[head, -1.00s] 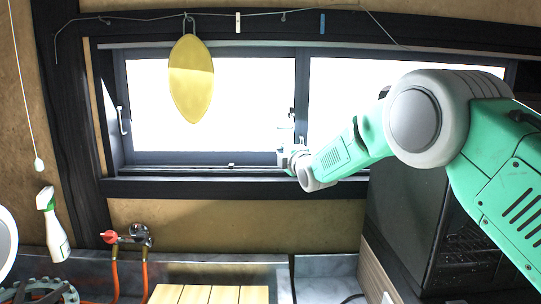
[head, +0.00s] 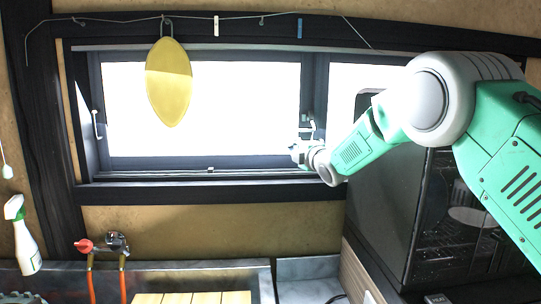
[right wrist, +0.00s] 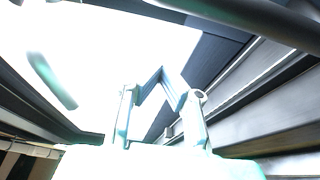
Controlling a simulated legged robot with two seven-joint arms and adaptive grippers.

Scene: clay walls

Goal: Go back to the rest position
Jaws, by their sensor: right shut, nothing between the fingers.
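My right arm, green and white, reaches in from the right in the head view. Its gripper (head: 305,135) is in front of the bright window, near the dark upright between the two panes. The fingers are small and washed out there. In the right wrist view the gripper (right wrist: 163,78) is shut and empty, with the bright window and dark frame bars behind it. I cannot tell how close it is to the frame. My left gripper is not in view.
A black cabinet-like appliance (head: 385,215) stands close below and behind my right arm. A yellow oval (head: 168,84) hangs from a wire over the window. A spray bottle (head: 25,238), red-handled tap (head: 85,246) and wooden slats (head: 190,298) are lower left.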

